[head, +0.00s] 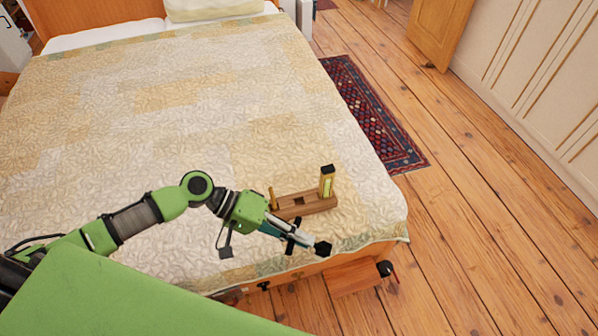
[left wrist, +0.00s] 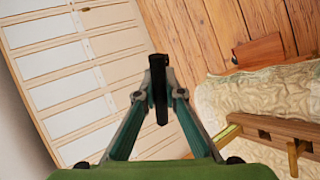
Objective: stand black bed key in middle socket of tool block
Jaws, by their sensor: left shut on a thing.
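The wooden tool block (head: 312,208) lies on the bed near its foot corner. Its middle socket (head: 299,201) looks dark and empty. A thin wooden peg stands at its left end and a yellow piece with a black top (head: 327,182) at its right end. My left gripper (head: 312,243) is shut on the black bed key (head: 322,249), just in front of the block and apart from it. In the left wrist view the key (left wrist: 158,75) is between the fingertips; the block (left wrist: 275,126) shows at the right. My right gripper is not in view.
The quilted bed (head: 160,120) fills the left and middle. A wooden step or box (head: 355,278) with a black item (head: 385,268) is by the bed's foot. A patterned rug (head: 370,115) lies on the plank floor (head: 480,180), which is mostly clear at right.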

